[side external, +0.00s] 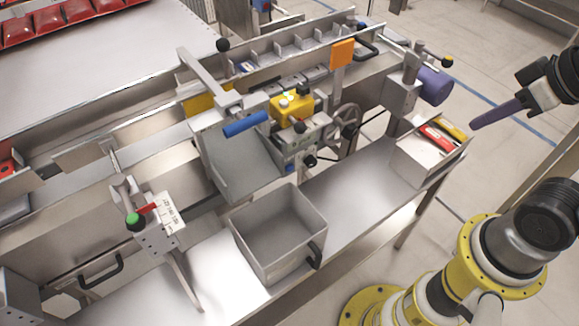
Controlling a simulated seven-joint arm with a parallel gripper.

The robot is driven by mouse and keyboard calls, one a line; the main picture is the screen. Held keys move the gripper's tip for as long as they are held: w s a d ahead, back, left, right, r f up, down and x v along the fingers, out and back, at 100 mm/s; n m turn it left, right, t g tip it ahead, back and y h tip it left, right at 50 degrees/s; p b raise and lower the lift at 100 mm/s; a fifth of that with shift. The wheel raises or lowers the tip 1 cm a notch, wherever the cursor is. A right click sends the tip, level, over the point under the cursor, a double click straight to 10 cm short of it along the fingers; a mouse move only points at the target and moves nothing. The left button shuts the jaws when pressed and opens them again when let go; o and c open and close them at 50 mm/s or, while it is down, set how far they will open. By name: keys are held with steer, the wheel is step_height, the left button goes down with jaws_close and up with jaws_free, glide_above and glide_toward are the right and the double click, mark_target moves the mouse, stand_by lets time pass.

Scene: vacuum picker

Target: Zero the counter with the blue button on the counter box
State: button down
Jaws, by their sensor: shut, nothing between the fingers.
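A small grey box (297,146) with black knobs sits at the middle of the machine, below a yellow box (284,111). A small blue spot that looks like a button (290,168) shows low on the grey box's front. The counter's digits are too small to read. My gripper (474,126) is at the right, shut and empty, its dark purple tip pointing left. It is in the air, well to the right of the grey box and touching nothing I can see.
A handwheel (344,122) stands right of the grey box. An open tray (425,153) with red and yellow items lies below my gripper in the picture. A grey bin (262,262) stands in front. A purple cylinder (437,86) and an upright orange plate (343,53) stick up nearby.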

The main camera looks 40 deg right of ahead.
steer(key=n+t+y, duration=0.2)
steer(key=n+y, duration=0.1)
steer(key=n, duration=0.2)
glide_toward(290, 168)
steer(key=s+d+r, duration=0.1)
steer(key=s+r, duration=0.2)
steer(key=s, duration=0.2)
steer(key=s+a+f+n+t, duration=0.1)
steer(key=s+a+f+n, duration=0.1)
steer(key=f, duration=0.8)
steer(key=shift+a+n, duration=0.3)
steer(key=shift+a, duration=0.25)
steer(key=shift+w, duration=0.15)
steer(key=w, duration=0.8)
steer(key=shift+w, duration=0.3)
steer(key=shift+w+r, duration=0.1)
